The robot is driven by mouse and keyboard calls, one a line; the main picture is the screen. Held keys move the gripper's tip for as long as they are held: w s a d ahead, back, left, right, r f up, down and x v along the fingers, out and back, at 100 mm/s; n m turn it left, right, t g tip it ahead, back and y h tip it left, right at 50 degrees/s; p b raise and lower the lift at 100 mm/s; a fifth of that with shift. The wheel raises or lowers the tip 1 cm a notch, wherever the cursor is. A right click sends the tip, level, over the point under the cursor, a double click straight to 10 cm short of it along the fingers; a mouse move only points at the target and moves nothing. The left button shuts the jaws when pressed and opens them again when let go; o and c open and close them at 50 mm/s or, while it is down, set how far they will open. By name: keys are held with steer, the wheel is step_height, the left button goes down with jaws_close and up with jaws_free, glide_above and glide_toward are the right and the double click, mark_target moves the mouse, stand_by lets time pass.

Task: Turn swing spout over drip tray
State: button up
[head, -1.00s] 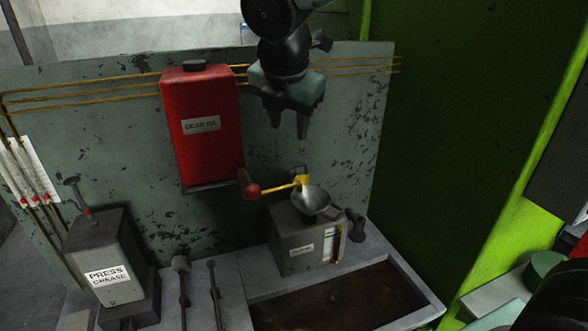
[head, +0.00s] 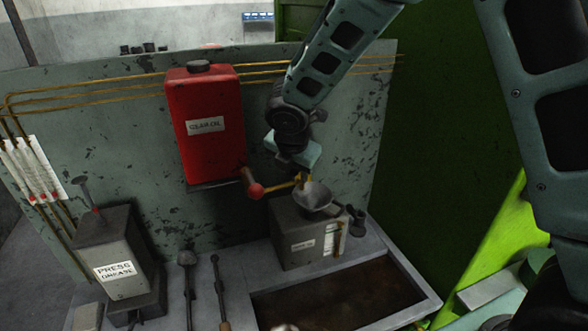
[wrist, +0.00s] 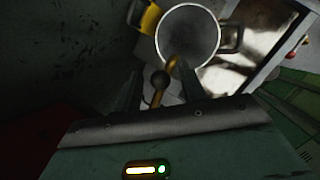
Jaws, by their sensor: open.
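The swing spout (head: 284,186) is a brass tube running from a red-knobbed valve (head: 254,188) below the red gear oil tank (head: 207,125). Its outer end is at the grey funnel (head: 315,196) on a grey box. The drip tray (head: 434,301), a dark-stained basin, lies in front of that box. My gripper (head: 303,178) is right above the spout's outer end, pointing down; its fingertips are hard to make out there. In the wrist view, my open gripper (wrist: 158,82) has a finger on either side of the brass spout (wrist: 158,97) and a dark ball. Contact cannot be told.
A press grease box (head: 120,265) with a lever stands at left. Two upright levers (head: 188,280) stand between it and the tray. The grey back panel (head: 150,180) carries brass pipes. A green wall (head: 430,150) closes the right side.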

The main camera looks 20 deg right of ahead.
steer(key=shift+w+f, duration=0.15)
steer(key=shift+f, duration=0.25)
jaws_close()
steer(key=shift+s+f, duration=0.1)
steer(key=shift+s, duration=0.1)
